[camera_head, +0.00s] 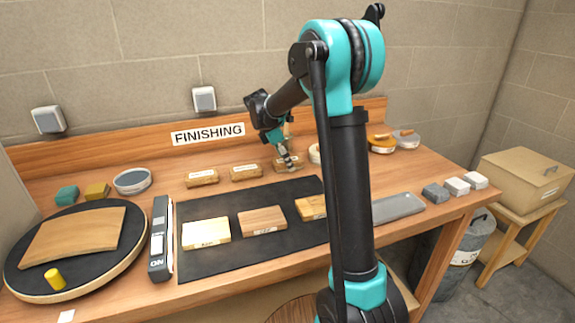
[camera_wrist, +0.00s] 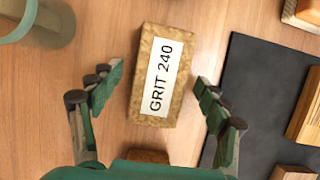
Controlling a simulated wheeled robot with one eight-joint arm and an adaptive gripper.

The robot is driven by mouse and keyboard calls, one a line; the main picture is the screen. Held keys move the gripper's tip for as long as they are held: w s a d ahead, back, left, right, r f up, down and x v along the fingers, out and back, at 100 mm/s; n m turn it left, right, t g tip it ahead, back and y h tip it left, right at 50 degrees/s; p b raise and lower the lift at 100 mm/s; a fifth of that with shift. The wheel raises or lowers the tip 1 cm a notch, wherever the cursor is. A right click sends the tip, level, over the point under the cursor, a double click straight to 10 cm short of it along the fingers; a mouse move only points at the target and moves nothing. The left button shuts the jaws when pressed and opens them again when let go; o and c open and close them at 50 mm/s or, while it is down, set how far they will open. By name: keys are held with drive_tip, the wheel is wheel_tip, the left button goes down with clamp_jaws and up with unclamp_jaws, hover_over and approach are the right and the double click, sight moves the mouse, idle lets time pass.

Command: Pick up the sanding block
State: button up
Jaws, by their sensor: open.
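A cork-like sanding block (camera_wrist: 143,100) labelled "GRIT 240" lies in the wrist view, between the two fingers of my gripper (camera_wrist: 158,80). The gripper is open, with a gap on each side of the block; I cannot tell how far the fingertips are above the bench. In the head view my gripper (camera_head: 285,158) is over the rightmost block (camera_head: 298,166) of a row of three and partly hides it. The other two similar labelled blocks (camera_head: 201,177) (camera_head: 246,172) lie to its left.
A black mat (camera_head: 265,221) with labelled wood pieces lies in front of the row. A round black turntable (camera_head: 120,257) with a curved wood panel is at left. A glass-like jar (camera_wrist: 42,30) stands at the wrist view's upper left. Small grey blocks (camera_head: 436,192) are at right.

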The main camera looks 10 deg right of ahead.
drive_tip(key=shift+c, duration=0.3)
drive_tip(key=c, duration=1.2)
wheel_tip(320, 180, up, 20)
